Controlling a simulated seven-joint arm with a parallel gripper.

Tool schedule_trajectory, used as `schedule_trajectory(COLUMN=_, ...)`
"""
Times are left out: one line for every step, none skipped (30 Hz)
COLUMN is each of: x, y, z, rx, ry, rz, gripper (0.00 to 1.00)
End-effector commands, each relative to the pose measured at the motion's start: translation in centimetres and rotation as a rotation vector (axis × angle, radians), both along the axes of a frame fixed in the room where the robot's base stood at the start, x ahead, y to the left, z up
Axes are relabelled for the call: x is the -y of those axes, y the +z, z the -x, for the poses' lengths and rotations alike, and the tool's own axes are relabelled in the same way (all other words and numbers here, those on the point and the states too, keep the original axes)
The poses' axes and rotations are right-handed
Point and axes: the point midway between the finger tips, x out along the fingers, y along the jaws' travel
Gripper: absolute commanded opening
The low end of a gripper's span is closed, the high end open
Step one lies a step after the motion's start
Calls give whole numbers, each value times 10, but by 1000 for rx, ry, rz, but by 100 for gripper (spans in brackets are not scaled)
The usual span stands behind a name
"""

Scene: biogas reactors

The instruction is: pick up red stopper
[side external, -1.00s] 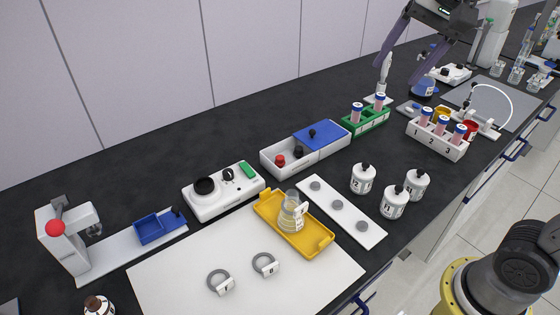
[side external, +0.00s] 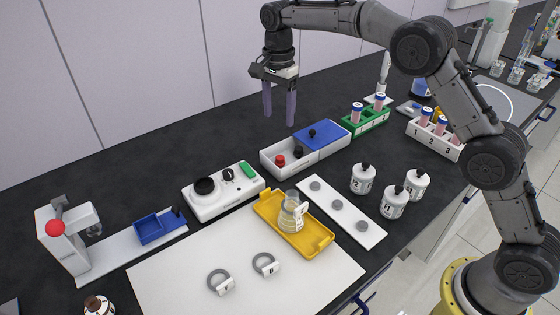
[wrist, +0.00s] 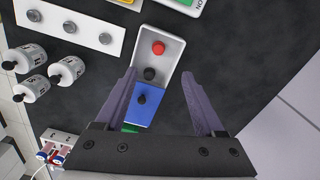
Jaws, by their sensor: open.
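The red stopper (side external: 280,160) sits in the open left compartment of a white box, beside a black stopper (side external: 298,151). In the wrist view the red stopper (wrist: 158,47) is at the far end of the white tray, with the black stopper (wrist: 150,73) nearer. My gripper (side external: 279,116) is open and empty, pointing down above and behind the box. In the wrist view its two purple fingers (wrist: 164,76) are spread wide, with the box between and beyond them.
A blue lid (side external: 322,136) with a black knob covers the box's right part. A green tube rack (side external: 371,122) stands to its right. A white device (side external: 222,192) stands to its left, and a yellow tray (side external: 268,212) with a flask is in front. White bottles (side external: 362,180) stand front right.

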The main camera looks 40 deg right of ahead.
Motion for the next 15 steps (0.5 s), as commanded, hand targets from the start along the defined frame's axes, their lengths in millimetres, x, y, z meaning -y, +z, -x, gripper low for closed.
schedule_trajectory(x=-1, y=-7, z=1, rx=-5, ry=2, rz=0, gripper=71)
schedule_trajectory(x=-1, y=-10, z=1, rx=-6, ry=3, rz=1, gripper=71)
schedule_trajectory(x=-1, y=-16, z=1, rx=-6, ry=3, rz=1, gripper=71)
schedule_trajectory(x=-1, y=-22, z=2, rx=-7, ry=3, rz=1, gripper=71)
schedule_trajectory(x=-1, y=-28, z=2, rx=-8, ry=3, rz=1, gripper=71)
schedule_trajectory(x=-1, y=-36, z=2, rx=-8, ry=3, rz=1, gripper=71)
schedule_trajectory(x=-1, y=-42, z=2, rx=-7, ry=3, rz=1, gripper=71)
schedule_trajectory(x=-1, y=-47, z=2, rx=-7, ry=3, rz=1, gripper=71)
schedule_trajectory(x=-1, y=-55, z=2, rx=-7, ry=3, rz=1, gripper=71)
schedule_trajectory(x=0, y=-60, z=2, rx=-7, ry=3, rz=1, gripper=71)
schedule_trajectory(x=0, y=-65, z=2, rx=-7, ry=3, rz=1, gripper=71)
schedule_trajectory(x=0, y=-70, z=1, rx=-5, ry=3, rz=0, gripper=71)
schedule_trajectory(x=0, y=-74, z=1, rx=-5, ry=3, rz=0, gripper=71)
schedule_trajectory(x=0, y=-77, z=1, rx=-5, ry=3, rz=0, gripper=71)
schedule_trajectory(x=0, y=-80, z=1, rx=-4, ry=3, rz=1, gripper=71)
